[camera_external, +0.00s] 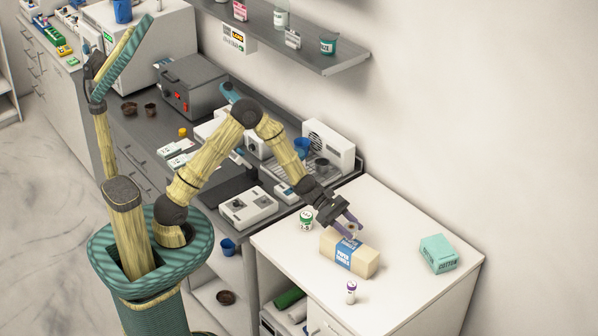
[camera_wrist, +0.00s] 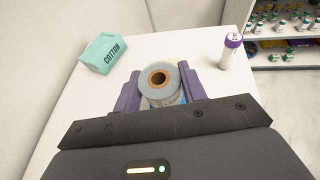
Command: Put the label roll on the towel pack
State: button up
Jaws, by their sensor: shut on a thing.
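The label roll (camera_wrist: 171,78) is a pale ring with a brown core, held upright between the purple fingers of my gripper (camera_wrist: 159,84) in the wrist view. In the external view my gripper (camera_external: 350,226) is shut on the roll, which is mostly hidden by the fingers, directly over the towel pack. The towel pack (camera_external: 366,263) is a beige block with a blue paper-towels band, lying on the white counter. Whether the roll touches the pack's top or hangs just above it I cannot tell. In the wrist view the pack is largely hidden under the roll and gripper.
On the white counter (camera_external: 420,215) a teal cotton pack (camera_external: 438,253) lies to the right. A purple-capped tube (camera_external: 351,292) stands in front of the towel pack. A green-and-white jar (camera_external: 306,220) stands to its left. A shelf (camera_external: 290,40) hangs on the wall above.

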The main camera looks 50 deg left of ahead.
jog(key=shift+f+p, duration=0.3)
jog(key=shift+f, duration=1.55)
jog(key=shift+f, duration=0.1)
jog(key=shift+f, duration=0.1)
jog(key=o, duration=1)
jog(key=shift+c, duration=0.2)
jog(key=shift+a+r, duration=0.15)
jog(key=shift+r, duration=0.1)
jog(key=b+v, duration=0.1)
jog(key=v, duration=1)
jog(key=shift+a+b, duration=0.3)
jog(key=shift+b, duration=0.05)
